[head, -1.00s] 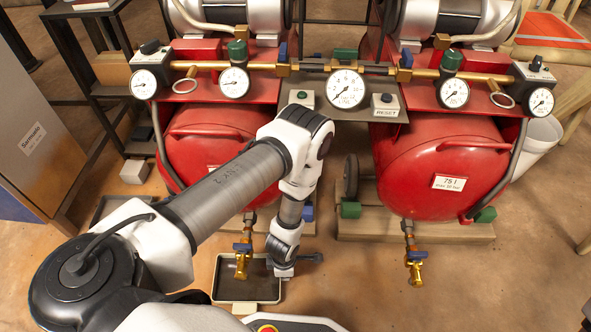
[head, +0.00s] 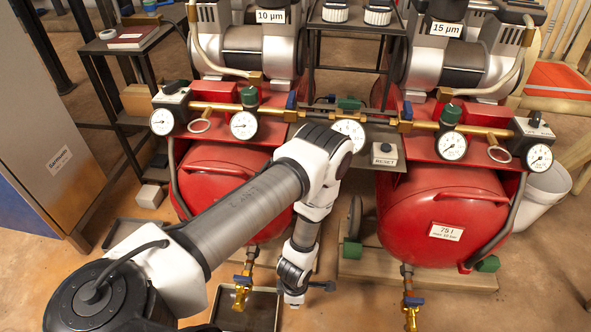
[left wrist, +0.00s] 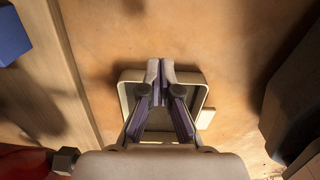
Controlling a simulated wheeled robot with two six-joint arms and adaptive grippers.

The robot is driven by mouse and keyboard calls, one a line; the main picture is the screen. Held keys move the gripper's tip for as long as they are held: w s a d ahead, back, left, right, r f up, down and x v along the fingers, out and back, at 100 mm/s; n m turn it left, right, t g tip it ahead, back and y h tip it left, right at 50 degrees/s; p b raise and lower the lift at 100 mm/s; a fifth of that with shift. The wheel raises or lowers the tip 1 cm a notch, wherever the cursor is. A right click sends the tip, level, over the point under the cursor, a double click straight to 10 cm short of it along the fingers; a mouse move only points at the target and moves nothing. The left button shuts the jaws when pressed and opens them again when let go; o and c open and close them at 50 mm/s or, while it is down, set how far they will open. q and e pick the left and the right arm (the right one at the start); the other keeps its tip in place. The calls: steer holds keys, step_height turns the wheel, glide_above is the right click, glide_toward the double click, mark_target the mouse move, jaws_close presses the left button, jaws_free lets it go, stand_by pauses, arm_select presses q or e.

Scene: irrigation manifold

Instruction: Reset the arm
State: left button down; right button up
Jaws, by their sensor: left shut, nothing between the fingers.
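My left arm reaches in from the lower left of the head view, bent at the elbow and hanging down in front of the two red tanks. My left gripper (head: 293,301) points down at the right edge of a shallow tray (head: 262,312) on the floor. In the left wrist view the gripper's fingers (left wrist: 160,68) are together with nothing between them, above the tray (left wrist: 127,100). My arm hides part of the left red tank (head: 215,170) and part of the middle of the manifold. My right gripper is not in view.
A brass manifold (head: 380,117) with several gauges runs across the tanks. The right red tank (head: 440,205) has a brass drain valve (head: 410,318) below. A cabinet (head: 45,150) stands left.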

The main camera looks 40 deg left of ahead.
arm_select(q)
step_height(320, 180, up, 3)
steer(key=shift+p, duration=0.4)
